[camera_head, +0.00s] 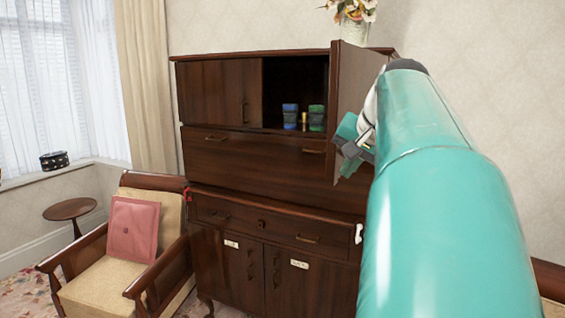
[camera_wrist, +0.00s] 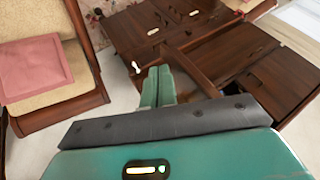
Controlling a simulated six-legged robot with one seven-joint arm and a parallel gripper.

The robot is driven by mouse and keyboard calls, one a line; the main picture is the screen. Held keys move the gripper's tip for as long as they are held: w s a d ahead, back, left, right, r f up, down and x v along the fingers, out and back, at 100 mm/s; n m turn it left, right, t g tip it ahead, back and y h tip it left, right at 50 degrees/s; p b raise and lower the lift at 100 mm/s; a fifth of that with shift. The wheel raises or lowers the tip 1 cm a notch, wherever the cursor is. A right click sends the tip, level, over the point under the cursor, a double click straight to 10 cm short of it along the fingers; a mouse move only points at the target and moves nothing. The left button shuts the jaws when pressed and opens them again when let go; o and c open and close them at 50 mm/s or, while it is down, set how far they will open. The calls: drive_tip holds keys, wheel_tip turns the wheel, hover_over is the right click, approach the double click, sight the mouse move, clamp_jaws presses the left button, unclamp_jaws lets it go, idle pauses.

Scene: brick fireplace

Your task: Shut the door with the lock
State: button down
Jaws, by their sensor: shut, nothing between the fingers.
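A dark brown wooden cabinet (camera_head: 220,165) stands against the wall. Its upper right door (camera_head: 357,90) is swung open and sticks out toward me, showing a dark compartment. The upper left door (camera_head: 218,95) is shut. No lock on the open door can be made out. My gripper (camera_head: 350,166) is at the lower outer side of the open door, partly hidden by my arm; I cannot tell whether it touches. In the wrist view my gripper (camera_wrist: 159,72) has its two green fingers together, with nothing between them, and the cabinet (camera_wrist: 230,55) appears tilted.
Blue (camera_head: 290,116) and green (camera_head: 316,118) containers stand in the open compartment. A flower vase (camera_head: 354,28) stands on top. An armchair (camera_head: 155,190) with a pink cushion (camera_head: 131,228) is left of the cabinet, beside a small round table (camera_head: 70,209).

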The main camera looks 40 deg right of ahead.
drive_tip(key=shift+a, duration=0.1)
drive_tip(key=shift+w+a, duration=0.1)
drive_tip(key=shift+w, duration=0.05)
